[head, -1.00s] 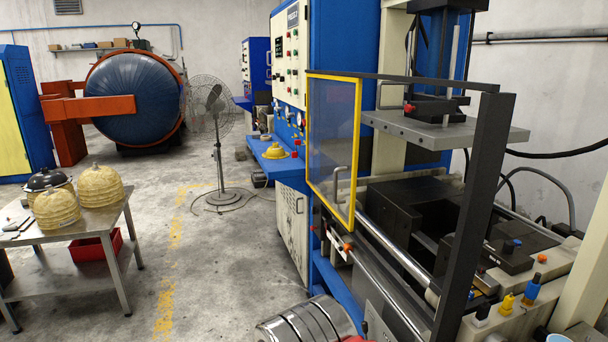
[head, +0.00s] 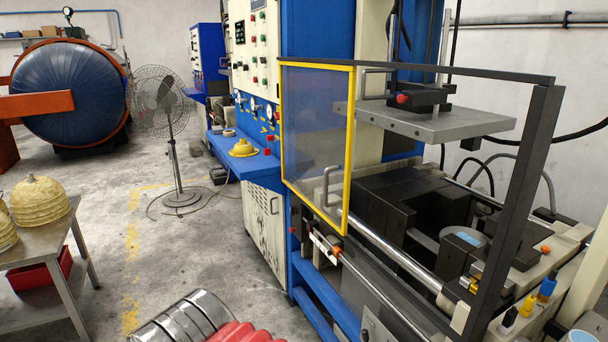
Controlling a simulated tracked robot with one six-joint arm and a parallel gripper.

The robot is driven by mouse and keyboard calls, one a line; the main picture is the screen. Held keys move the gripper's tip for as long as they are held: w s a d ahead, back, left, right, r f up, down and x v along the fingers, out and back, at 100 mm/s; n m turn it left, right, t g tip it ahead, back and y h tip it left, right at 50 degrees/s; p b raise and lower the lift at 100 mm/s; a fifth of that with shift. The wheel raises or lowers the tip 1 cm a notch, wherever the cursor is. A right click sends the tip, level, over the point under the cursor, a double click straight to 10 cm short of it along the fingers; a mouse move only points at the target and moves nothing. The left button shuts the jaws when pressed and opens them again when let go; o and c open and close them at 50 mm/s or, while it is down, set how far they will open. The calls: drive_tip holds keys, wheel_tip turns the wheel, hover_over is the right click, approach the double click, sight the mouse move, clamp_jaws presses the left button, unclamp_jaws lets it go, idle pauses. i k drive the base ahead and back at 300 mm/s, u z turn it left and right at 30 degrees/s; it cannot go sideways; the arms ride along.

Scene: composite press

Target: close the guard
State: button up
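The guard (head: 312,120) is a see-through panel in a yellow frame, with a grey handle (head: 331,187) low on its right side. It sits at the left end of a dark top rail (head: 430,69) on the press. A wide gap lies between its right edge and the dark upright post (head: 517,205), so the guard stands open. Through the gap show the grey upper plate (head: 430,124) and the dark mould block (head: 405,195) below.
A banded metal cylinder (head: 185,325) and a red ribbed object (head: 243,334) are at the bottom edge, partly cut off. A worktable (head: 40,245) stands left, a fan (head: 168,110) behind. Colored connectors (head: 528,305) stand at the lower right.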

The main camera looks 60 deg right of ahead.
sight(352, 70)
drive_tip(key=z, duration=0.15)
drive_tip(key=i, duration=0.75)
drive_tip(key=z, duration=0.8)
drive_tip(key=i, duration=0.75)
drive_tip(key=z, duration=0.5)
